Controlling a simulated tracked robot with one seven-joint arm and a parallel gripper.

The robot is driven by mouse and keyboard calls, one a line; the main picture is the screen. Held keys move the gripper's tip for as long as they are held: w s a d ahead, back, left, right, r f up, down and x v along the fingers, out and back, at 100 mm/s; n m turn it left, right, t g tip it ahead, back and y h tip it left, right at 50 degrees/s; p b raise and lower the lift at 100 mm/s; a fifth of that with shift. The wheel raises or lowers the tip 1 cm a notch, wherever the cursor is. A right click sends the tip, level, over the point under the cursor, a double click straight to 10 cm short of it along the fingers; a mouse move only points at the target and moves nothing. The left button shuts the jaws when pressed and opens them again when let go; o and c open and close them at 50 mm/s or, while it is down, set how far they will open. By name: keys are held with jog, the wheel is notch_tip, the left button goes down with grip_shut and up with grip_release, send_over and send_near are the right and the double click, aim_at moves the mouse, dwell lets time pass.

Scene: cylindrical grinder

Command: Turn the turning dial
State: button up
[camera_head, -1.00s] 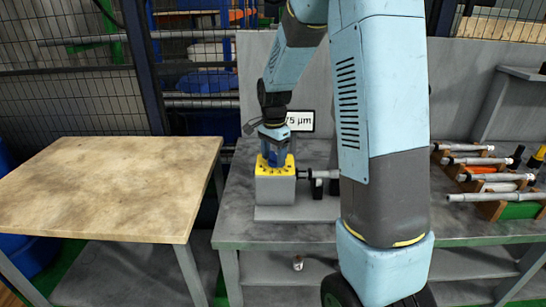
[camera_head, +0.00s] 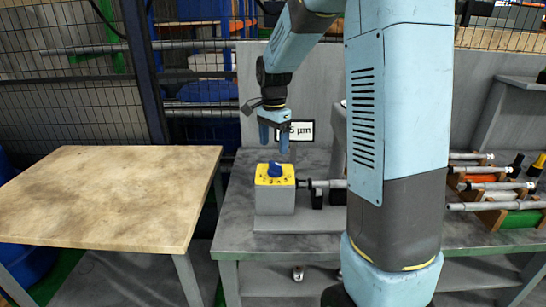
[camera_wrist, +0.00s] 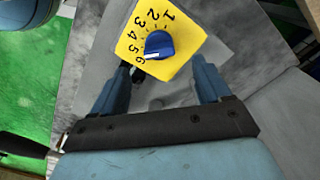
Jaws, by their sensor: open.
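The turning dial (camera_head: 275,169) is a blue knob on a yellow plate (camera_head: 263,181) with black numbers, on top of a grey box (camera_head: 274,201). In the wrist view the dial (camera_wrist: 158,44) has a white pointer line aimed near the 5 and 6, on the yellow plate (camera_wrist: 185,58) numbered 1 to 6. My gripper (camera_head: 273,145) is above the dial, pointing down, apart from it. Its two blue fingers are spread with nothing between them; the open gripper also shows in the wrist view (camera_wrist: 155,75).
A sign reading "µm" (camera_head: 304,131) is behind my gripper, its number partly covered. A grey cylindrical spindle (camera_head: 328,184) is right of the box. Several grey rods (camera_head: 490,206) lie in holders at right. A bare wooden table (camera_head: 110,190) stands at left.

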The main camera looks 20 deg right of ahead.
jog(key=shift+r, duration=2.55)
